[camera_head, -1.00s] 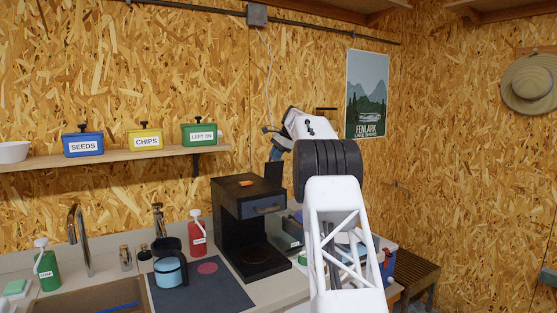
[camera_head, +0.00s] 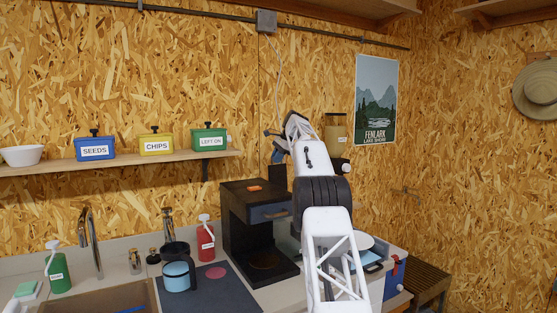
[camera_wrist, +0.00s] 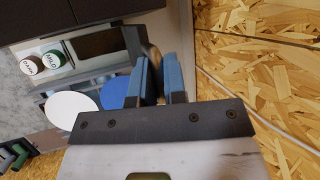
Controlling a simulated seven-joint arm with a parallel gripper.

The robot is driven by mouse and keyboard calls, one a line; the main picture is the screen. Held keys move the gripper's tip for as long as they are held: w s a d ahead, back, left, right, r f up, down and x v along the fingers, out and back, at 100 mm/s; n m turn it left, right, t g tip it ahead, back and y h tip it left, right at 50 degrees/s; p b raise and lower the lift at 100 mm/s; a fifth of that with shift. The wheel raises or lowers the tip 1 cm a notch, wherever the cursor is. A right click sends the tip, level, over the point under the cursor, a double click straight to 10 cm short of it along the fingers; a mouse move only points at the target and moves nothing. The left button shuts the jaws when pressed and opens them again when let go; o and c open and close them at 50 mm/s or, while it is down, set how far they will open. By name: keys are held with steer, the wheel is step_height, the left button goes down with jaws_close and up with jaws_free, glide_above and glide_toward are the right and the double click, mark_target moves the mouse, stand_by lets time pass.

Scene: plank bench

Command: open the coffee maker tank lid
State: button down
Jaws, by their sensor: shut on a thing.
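The black coffee maker (camera_head: 240,226) stands on the counter left of my arm in the head view. A thin dark panel, which looks like its tank lid (camera_head: 277,177), stands upright at the back right of its top. My gripper (camera_head: 277,154) is right above this panel, its blue fingers reaching down to it. In the wrist view, the gripper (camera_wrist: 159,80) is shut with a narrow dark, brownish-edged piece between its fingers, apparently the lid. The coffee maker's dark body (camera_wrist: 100,10) fills the top left there. The hinge and tank opening are hidden.
A grinder with brown contents (camera_head: 336,128) stands behind my arm. In the wrist view, two round labelled tops (camera_wrist: 54,60) and a white disc (camera_wrist: 72,109) lie left of the fingers.

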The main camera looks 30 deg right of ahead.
steer(key=shift+w+f, duration=0.35)
steer(key=shift+w, duration=0.35)
steer(key=shift+f, duration=0.1)
